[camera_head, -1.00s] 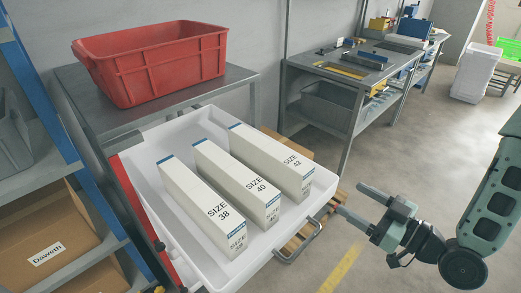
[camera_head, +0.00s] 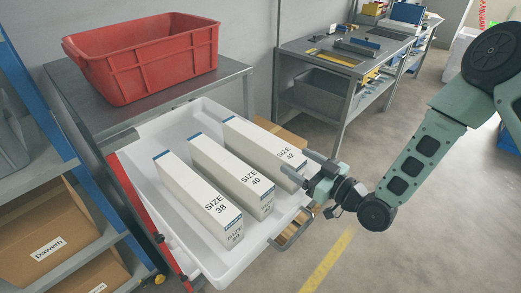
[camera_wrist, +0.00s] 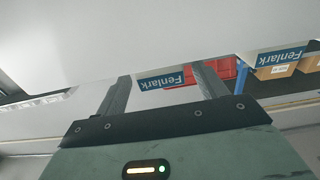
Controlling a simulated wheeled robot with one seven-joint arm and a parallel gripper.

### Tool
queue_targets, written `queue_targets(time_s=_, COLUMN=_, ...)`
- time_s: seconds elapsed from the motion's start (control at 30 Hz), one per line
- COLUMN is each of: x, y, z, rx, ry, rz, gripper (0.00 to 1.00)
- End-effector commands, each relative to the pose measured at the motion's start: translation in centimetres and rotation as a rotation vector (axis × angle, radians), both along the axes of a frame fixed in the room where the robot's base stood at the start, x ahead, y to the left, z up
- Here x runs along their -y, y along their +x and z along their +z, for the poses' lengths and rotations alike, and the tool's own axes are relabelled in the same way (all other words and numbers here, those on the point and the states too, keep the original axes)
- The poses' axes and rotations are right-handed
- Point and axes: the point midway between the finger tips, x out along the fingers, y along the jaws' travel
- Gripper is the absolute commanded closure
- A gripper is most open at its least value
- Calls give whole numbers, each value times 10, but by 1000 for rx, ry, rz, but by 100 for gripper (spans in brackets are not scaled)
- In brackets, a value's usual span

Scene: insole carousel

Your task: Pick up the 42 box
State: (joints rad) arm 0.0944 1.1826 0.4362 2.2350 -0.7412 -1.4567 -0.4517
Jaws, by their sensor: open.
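The 42 box (camera_head: 262,148) is a long white carton marked SIZE 42, the right one of three in a white tray (camera_head: 222,268). Its near end is partly hidden behind my gripper (camera_head: 304,166). My gripper is open, with its fingers spread at the near end of this box. I cannot tell whether they touch it. In the wrist view my gripper (camera_wrist: 163,84) shows its two fingers apart, with a white box end and its blue Fenlark label between and beyond them. I cannot read a size there.
The 40 box (camera_head: 232,178) and the 38 box (camera_head: 198,202) stand to the left in the same tray. A tray handle (camera_head: 292,230) juts out at the front. A red bin (camera_head: 145,62) sits on a metal table behind. Open floor lies to the right.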

Motion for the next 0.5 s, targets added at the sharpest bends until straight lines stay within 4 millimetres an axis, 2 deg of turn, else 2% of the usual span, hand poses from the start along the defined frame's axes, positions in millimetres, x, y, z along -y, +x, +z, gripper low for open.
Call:
queue_targets(time_s=0.2, x=-26, y=18, z=1, rx=1, ry=1, rz=1, gripper=29)
queue_targets(time_s=0.5, x=-31, y=22, z=-1, rx=-1, ry=1, rz=1, gripper=29)
